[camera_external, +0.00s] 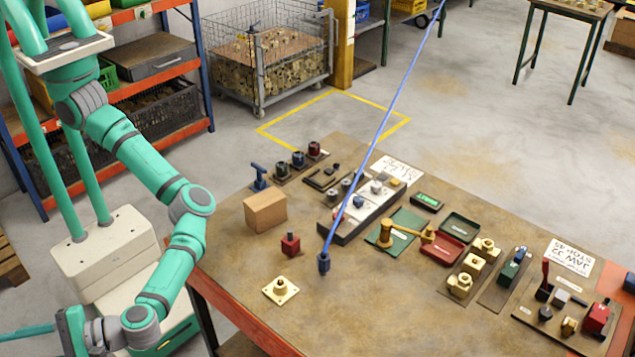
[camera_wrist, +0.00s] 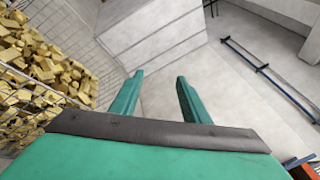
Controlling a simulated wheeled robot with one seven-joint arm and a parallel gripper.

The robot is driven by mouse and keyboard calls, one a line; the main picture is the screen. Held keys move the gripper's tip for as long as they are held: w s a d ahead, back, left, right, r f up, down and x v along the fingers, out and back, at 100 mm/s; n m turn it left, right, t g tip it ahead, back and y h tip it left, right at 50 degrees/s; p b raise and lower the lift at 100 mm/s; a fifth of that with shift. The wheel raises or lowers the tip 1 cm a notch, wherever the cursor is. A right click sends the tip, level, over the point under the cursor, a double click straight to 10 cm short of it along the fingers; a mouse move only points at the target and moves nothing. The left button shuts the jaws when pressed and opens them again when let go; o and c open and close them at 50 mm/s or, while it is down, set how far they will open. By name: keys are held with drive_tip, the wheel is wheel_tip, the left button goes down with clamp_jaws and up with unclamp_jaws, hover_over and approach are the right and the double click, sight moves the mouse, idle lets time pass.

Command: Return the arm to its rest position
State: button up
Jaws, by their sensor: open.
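My green arm hangs down the left side of the external view, between the shelf and the workbench (camera_external: 375,268). Its wrist end is low in the bottom left corner, beside the bench and off its top, close to my pale base. The fingers cannot be made out clearly there. In the wrist view my gripper (camera_wrist: 158,75) shows two green fingers spread apart, with nothing between them. Bare grey floor and a pale block-like surface lie beyond the fingertips.
The bench holds a cardboard box (camera_external: 265,211), a red block (camera_external: 290,244), a brass flanged piece (camera_external: 280,290) and a blue tool on a hose (camera_external: 324,263). A wire cage (camera_external: 264,62) of brass parts stands behind. An orange-edged shelf (camera_external: 150,50) is at left.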

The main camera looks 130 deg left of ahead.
drive_tip(key=s+d+r+n+t+h, duration=0.25)
drive_tip(key=s+d+n+h, duration=0.25)
drive_tip(key=s+d+n, duration=0.55)
drive_tip(key=s+d+r+n+t+h, duration=0.2)
drive_tip(key=s+d+n+t+h, duration=0.35)
drive_tip(key=s, duration=0.85)
drive_tip(key=w+a+f+n+t+y, duration=0.3)
drive_tip(key=a+f+n+t+y, duration=0.3)
drive_tip(key=a+n, duration=0.35)
drive_tip(key=w+a+f+n+t+y, duration=0.35)
drive_tip(key=a+n+t+y, duration=0.25)
drive_tip(key=a+n+t, duration=0.3)
drive_tip(key=w+a+f+n+t+y, duration=0.3)
drive_tip(key=a+f+n+t+y, duration=0.3)
drive_tip(key=a+n, duration=0.4)
drive_tip(key=s+a+f+n+g+y, duration=0.1)
drive_tip(key=s+a+f+n+y, duration=0.15)
drive_tip(key=a, duration=0.55)
drive_tip(key=s+a+f+n+g+y, duration=0.1)
drive_tip(key=s+a+f+y, duration=0.25)
drive_tip(key=a, duration=0.45)
drive_tip(key=s+a+g+y, duration=0.1)
drive_tip(key=s+a, duration=0.4)
drive_tip(key=a, duration=0.2)
drive_tip(key=s+a+f+g+y, duration=0.1)
drive_tip(key=s+a+g+y, duration=0.1)
drive_tip(key=s+a, duration=0.3)
drive_tip(key=a, duration=0.3)
drive_tip(key=shift+s+a+f+n, duration=0.25)
drive_tip(key=shift+s+n, duration=0.15)
